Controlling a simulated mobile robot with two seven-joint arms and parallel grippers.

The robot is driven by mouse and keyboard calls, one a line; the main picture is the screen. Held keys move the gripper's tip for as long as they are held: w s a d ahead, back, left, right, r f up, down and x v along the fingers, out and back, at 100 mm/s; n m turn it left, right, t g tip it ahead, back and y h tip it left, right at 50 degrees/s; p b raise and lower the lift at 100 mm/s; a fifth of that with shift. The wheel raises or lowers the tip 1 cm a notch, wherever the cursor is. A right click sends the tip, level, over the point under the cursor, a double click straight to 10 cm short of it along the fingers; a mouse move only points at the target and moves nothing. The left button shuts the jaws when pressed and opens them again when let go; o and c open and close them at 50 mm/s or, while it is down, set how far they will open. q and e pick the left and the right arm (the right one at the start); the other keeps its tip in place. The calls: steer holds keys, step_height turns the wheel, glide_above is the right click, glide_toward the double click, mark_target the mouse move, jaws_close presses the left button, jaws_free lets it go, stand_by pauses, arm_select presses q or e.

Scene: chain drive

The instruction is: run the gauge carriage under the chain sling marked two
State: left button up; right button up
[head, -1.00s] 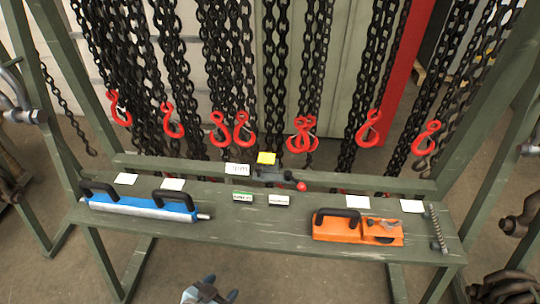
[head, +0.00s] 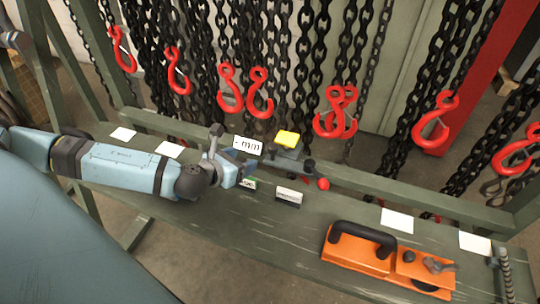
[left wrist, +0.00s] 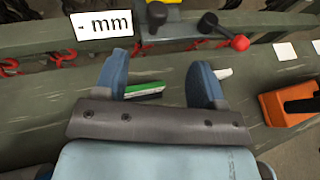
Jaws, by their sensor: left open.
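The gauge carriage (head: 288,151), with a yellow top, sits on the rail (head: 390,187) along the bench's back edge. A lever with a red knob (head: 323,184) sticks out at its right. A white display reading "- mm" (head: 247,146) stands to its left; it also shows in the left wrist view (left wrist: 102,25). Black chain slings with red hooks (head: 230,88) hang behind the rail; I cannot read any number marking on them. My left gripper (head: 240,168) is open and empty, just in front of the display and left of the carriage. Its fingers (left wrist: 157,78) straddle a green-edged tag (left wrist: 143,90).
An orange tool with a black handle (head: 345,251) lies on the bench's right part, beside a spring (head: 505,275). A small black-and-white block (head: 288,197) stands mid-bench. White cards (head: 397,220) lie along the back. My left arm covers the bench's left part.

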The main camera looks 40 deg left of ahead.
mark_target(271, 147)
arm_select(q)
steer(key=x, duration=1.4)
steer(key=shift+a+b, duration=0.25)
steer(key=shift+b, duration=0.15)
steer(key=shift+r, duration=0.1)
jaws_close()
steer(key=shift+d, duration=0.1)
